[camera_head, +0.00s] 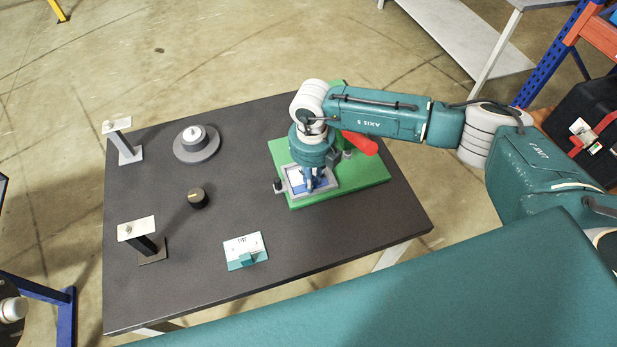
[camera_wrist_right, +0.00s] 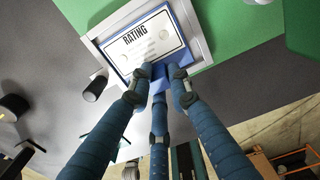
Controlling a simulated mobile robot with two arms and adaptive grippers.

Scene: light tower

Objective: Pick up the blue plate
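The blue plate (camera_wrist_right: 159,39) carries a white label reading "RATING". It lies in a light grey frame (camera_wrist_right: 92,39) on the green board (camera_head: 376,179); part of the plate (camera_head: 296,183) shows in the head view. My right gripper (camera_head: 313,184) points down at it from above. In the right wrist view its three blue fingers (camera_wrist_right: 159,80) converge at the plate's near edge, around a raised blue tab. Whether they press on the tab is not clear. My left gripper is not in view.
A red handle (camera_head: 360,143) stands on the green board close to my right wrist. The dark table (camera_head: 185,252) also holds two stands with white tops (camera_head: 137,228), a grey round base (camera_head: 197,150), a black knob (camera_head: 198,197) and a teal-and-white plate (camera_head: 245,250).

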